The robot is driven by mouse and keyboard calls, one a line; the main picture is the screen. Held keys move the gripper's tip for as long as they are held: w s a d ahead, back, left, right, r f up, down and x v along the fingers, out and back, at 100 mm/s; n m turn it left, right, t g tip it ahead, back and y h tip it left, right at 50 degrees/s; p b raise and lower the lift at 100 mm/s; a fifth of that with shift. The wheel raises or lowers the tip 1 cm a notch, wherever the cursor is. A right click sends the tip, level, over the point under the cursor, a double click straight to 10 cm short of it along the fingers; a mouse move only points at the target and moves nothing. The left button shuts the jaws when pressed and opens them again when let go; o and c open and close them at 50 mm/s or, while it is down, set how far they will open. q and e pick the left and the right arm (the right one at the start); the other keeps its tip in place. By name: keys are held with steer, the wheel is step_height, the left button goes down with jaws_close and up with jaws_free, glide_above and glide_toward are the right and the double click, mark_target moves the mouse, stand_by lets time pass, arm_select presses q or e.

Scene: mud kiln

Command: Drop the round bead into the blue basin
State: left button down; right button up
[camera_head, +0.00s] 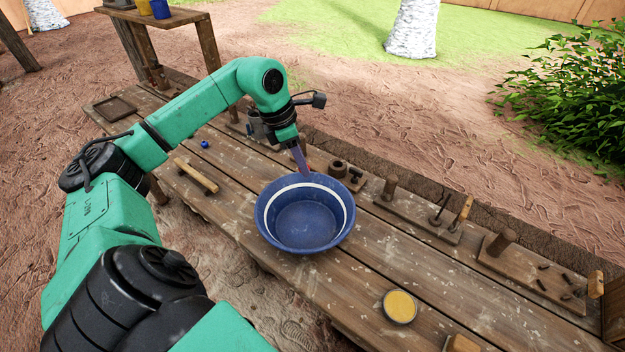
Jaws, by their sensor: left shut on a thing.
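The blue basin (305,238) stands upright on the wooden bench, with a white band inside its rim; its visible floor looks bare. My left gripper (304,172) points down at the basin's far rim, a little left of its middle. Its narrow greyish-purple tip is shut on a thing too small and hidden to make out. A small round blue bead (204,144) lies on the bench to the left, apart from the gripper. My right gripper is not in view.
A wooden rod (196,175) lies left of the basin. A yellow-topped round tin (399,306) stands at the front right. Small wooden blocks with pegs (420,210) line the back edge. Bare planks lie between the basin and the tin.

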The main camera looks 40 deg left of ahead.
arm_select(q)
steer(key=f+b, duration=0.2)
steer(key=f, duration=0.1)
steer(key=f+b, duration=0.2)
steer(key=shift+s+f, duration=0.1)
steer(key=shift+s, duration=0.3)
steer(key=c, duration=0.5)
jaws_free()
steer(key=shift+s, duration=0.15)
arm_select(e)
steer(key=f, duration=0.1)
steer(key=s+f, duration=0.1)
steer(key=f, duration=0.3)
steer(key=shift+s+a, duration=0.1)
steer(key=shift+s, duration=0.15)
arm_select(q)
steer(key=p+v, duration=0.2)
steer(key=v, duration=1.2)
steer(key=shift+r, duration=0.3)
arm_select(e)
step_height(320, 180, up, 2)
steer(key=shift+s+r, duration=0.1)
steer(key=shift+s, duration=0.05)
arm_select(q)
steer(key=shift+f, duration=0.1)
